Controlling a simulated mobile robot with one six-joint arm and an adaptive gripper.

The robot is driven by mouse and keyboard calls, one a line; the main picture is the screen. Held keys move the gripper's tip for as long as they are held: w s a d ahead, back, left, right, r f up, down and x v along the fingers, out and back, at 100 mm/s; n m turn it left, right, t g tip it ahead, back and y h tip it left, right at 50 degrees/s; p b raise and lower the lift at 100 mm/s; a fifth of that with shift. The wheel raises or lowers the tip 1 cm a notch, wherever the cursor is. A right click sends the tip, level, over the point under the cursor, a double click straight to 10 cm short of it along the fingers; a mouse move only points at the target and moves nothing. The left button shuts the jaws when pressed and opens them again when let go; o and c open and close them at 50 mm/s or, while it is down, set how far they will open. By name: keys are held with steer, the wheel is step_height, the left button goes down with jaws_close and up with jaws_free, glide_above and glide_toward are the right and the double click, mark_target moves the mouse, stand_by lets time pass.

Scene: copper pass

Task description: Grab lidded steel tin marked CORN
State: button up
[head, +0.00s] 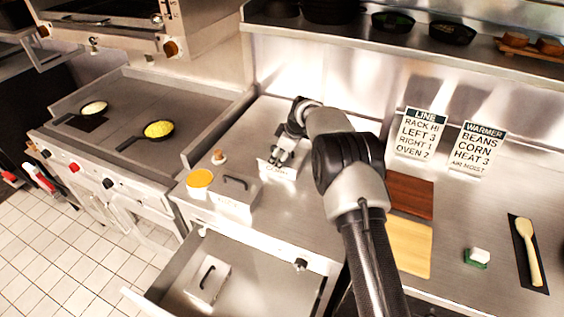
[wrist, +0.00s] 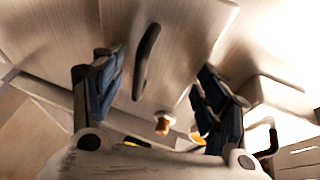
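A lidded steel tin (head: 286,174) stands on the steel counter under my gripper; its front lettering is partly covered and too small to read surely. In the wrist view its pale lid (wrist: 185,30) fills the top, with a dark curved handle (wrist: 146,60) between my fingers. My gripper (head: 277,160) is open, its fingertips (wrist: 157,85) apart on either side of the handle, with no contact visible. A second lidded tin (head: 232,203) with a dark handle stands to the left on the counter.
A third lidded tin (head: 207,286) lies in the open drawer (head: 270,288) below. A yellow-topped round container (head: 200,178) and a small brown-topped item (head: 218,157) stand left of the tins. Cutting boards (head: 408,240) lie to the right. A shelf (head: 400,42) runs above.

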jaws_close()
stand_by(0.7)
steer(key=shift+w, duration=0.1)
